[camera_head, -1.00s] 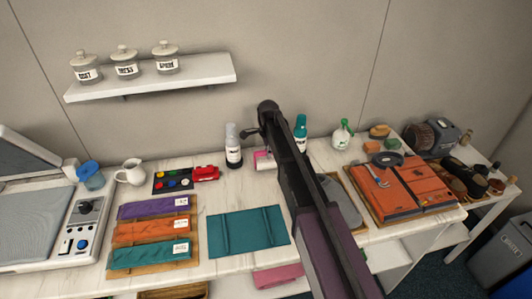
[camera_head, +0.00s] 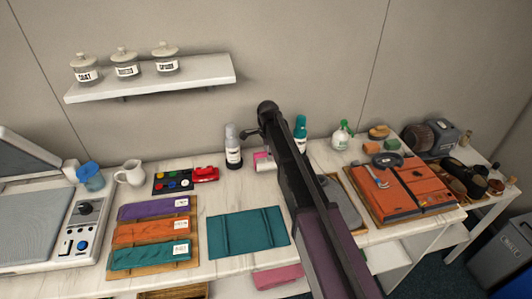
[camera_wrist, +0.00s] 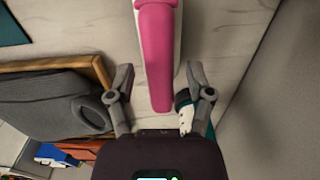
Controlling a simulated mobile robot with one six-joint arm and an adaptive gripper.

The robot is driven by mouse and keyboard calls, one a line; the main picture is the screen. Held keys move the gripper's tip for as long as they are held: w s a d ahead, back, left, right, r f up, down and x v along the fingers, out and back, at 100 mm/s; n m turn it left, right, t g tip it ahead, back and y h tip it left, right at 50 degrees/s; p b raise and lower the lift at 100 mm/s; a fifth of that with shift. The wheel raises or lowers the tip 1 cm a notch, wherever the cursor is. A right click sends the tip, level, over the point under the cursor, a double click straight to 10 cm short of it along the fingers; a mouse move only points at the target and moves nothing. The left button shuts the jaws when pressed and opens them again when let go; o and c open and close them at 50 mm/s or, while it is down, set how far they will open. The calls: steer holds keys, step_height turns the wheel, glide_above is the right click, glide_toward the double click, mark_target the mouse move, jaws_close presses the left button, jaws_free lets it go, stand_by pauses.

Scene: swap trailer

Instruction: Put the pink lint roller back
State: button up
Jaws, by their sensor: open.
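The pink lint roller (camera_wrist: 157,60) lies on the white worktop in the wrist view, its pink length running from the top edge down between my fingertips. In the head view only part of the pink lint roller (camera_head: 264,160) shows, just left of my arm, near the wall. My gripper (camera_wrist: 160,74) is open, with one finger on each side of the roller. I cannot tell whether either finger touches it.
A teal bottle (camera_head: 300,131) stands close by; a grey spray can (camera_head: 233,146) stands left of the roller. A teal folded cloth (camera_head: 248,232) lies in front. A framed grey piece (camera_wrist: 60,112) lies left of my gripper in the wrist view. Jars (camera_head: 125,64) sit on a shelf.

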step_height(320, 180, up, 12)
steer(key=p, duration=1.1)
stand_by(0.8)
steer(key=shift+d+f, duration=0.1)
steer(key=s+d+n, duration=1.4)
steer(key=s+d, duration=0.8)
steer(key=s, duration=0.3)
steer(key=shift+s+n, duration=0.4)
stand_by(0.6)
